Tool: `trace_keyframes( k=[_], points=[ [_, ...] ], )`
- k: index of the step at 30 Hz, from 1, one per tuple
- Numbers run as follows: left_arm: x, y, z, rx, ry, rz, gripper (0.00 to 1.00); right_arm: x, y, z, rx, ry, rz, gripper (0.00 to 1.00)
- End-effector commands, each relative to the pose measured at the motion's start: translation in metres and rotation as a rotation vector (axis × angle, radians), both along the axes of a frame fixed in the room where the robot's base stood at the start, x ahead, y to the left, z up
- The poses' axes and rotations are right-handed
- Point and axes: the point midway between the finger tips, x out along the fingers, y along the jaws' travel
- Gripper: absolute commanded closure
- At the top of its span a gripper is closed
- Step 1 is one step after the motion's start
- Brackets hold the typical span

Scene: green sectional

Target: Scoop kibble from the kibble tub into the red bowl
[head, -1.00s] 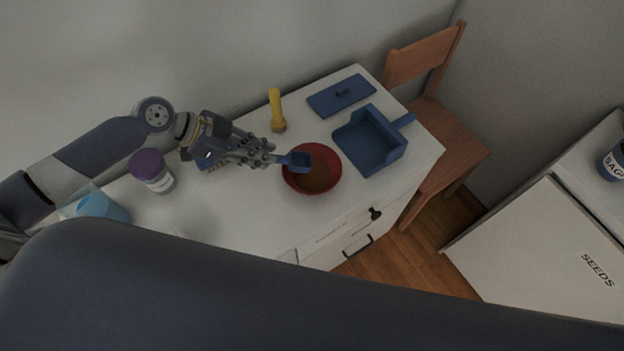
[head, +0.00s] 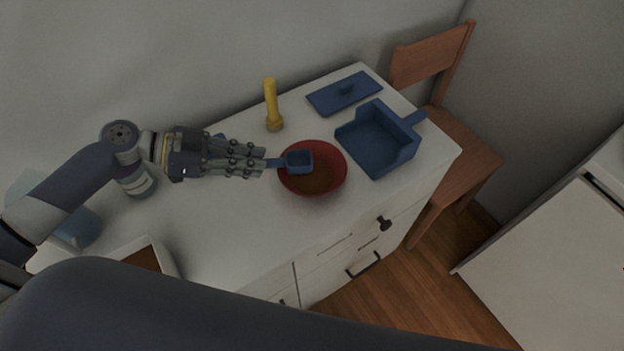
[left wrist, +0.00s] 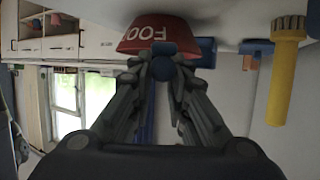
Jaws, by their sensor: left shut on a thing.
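The red bowl (head: 325,186) stands on the white cabinet top, with brown kibble (head: 311,181) in it. In the left wrist view the bowl (left wrist: 150,32) shows white lettering. My left gripper (head: 262,163) is shut on the handle of a small blue scoop (head: 299,161). The scoop's head is over the bowl's far left part; whether it touches the rim or holds any kibble I cannot tell. The gripper's fingers (left wrist: 168,75) also show in the left wrist view. A white tub (head: 168,262) with brown contents, apparently the kibble tub, is partly visible at lower left. My right gripper is not in view.
A blue dustpan-like tray (head: 378,142) stands right of the bowl, with a flat blue lid-like piece (head: 343,93) behind it. A yellow flashlight (head: 271,105) stands behind the bowl. A jar (head: 137,183) is partly hidden by my arm. A wooden chair (head: 432,60) is beyond.

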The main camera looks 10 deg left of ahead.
Motion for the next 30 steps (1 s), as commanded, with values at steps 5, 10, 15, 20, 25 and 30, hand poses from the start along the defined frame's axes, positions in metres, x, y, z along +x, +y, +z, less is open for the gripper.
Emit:
trace_keyframes(
  k=[5,10,15,20,25,30],
  points=[
    [0.0,0.0,-0.001,-0.01,-0.004,0.001,1.0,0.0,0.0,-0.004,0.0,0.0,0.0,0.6],
    [0.0,0.0,0.0,-0.01,-0.004,0.001,1.0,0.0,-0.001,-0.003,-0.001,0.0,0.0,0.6],
    [0.0,0.0,0.003,-0.01,-0.004,0.001,1.0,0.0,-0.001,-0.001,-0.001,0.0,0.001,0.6],
    [0.0,0.0,0.016,-0.01,-0.005,0.001,1.0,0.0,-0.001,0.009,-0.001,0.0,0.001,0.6],
    [0.0,0.0,0.033,-0.009,-0.004,0.0,1.0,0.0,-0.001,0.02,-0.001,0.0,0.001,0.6],
    [0.0,0.0,0.041,-0.009,-0.004,0.001,1.0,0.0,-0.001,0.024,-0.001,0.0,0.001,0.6]
  ],
)
